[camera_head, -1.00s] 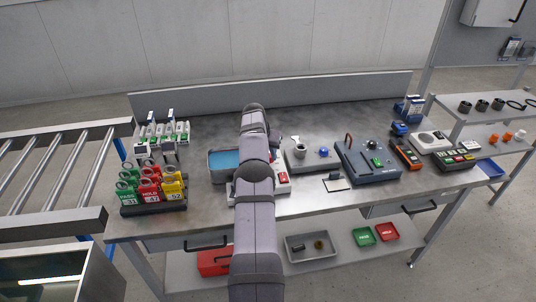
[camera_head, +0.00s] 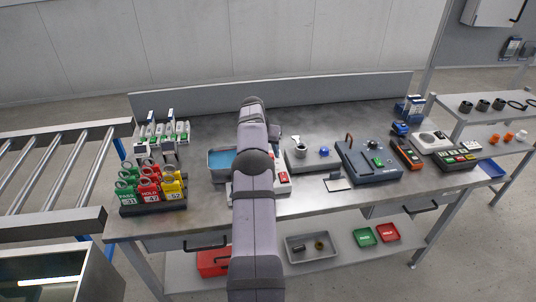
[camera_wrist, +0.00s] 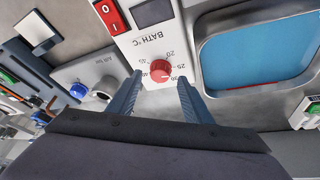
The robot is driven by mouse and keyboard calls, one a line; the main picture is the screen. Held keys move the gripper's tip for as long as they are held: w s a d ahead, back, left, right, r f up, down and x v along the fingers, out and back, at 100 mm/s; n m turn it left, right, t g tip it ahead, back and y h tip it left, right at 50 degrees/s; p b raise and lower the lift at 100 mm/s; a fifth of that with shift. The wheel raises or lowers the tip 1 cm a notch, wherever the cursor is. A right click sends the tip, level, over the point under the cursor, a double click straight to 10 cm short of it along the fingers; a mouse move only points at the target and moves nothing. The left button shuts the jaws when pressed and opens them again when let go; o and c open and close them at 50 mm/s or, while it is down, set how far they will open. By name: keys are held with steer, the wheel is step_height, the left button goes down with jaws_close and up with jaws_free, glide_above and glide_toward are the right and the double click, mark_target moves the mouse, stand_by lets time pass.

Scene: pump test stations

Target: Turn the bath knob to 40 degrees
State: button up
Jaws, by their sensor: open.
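The red bath knob (camera_wrist: 160,71) sits on a white panel marked "BATH °C" (camera_wrist: 150,38), which appears upside down in the wrist view. Numbers ring the knob, but its exact setting is too small to read surely. My gripper (camera_wrist: 160,80) is open, with one finger on each side of the knob in the picture; I see no clear contact. In the head view my arm hides the knob, and part of the white panel (camera_head: 283,178) shows at its right. The bath of blue water (camera_wrist: 255,52) lies beside the panel.
A red rocker switch (camera_wrist: 111,17) and a dark display share the panel. A grey unit with a blue knob (camera_head: 324,152) and a larger blue-grey device (camera_head: 372,170) stand to the right. A rack of coloured tags (camera_head: 152,205) stands left.

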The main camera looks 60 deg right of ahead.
steer(key=shift+b+v, duration=0.65)
steer(key=shift+v, duration=1.8)
steer(key=shift+c, duration=1.3)
steer(key=shift+s+d, duration=0.15)
steer(key=shift+s, duration=0.05)
steer(key=s+d+f+m, duration=0.1)
steer(key=s+d+m, duration=0.3)
steer(key=s, duration=0.5)
steer(key=w+n+t, duration=0.1)
steer(key=w+n, duration=0.1)
steer(key=n, duration=0.3)
steer(key=w+a+n+t+y, duration=0.1)
steer(key=w+n, duration=0.1)
steer(key=n, duration=0.2)
steer(key=w+a+n+t+y, duration=0.1)
steer(key=w+n, duration=0.1)
steer(key=n, duration=0.3)
steer(key=shift+w+a+r+n+p, duration=0.1)
steer(key=shift+w+r+n+p, duration=0.2)
steer(key=shift+w+r+p, duration=0.1)
steer(key=shift+f, duration=0.1)
steer(key=shift+p+x, duration=1.45)
steer(key=shift+x, duration=2.05)
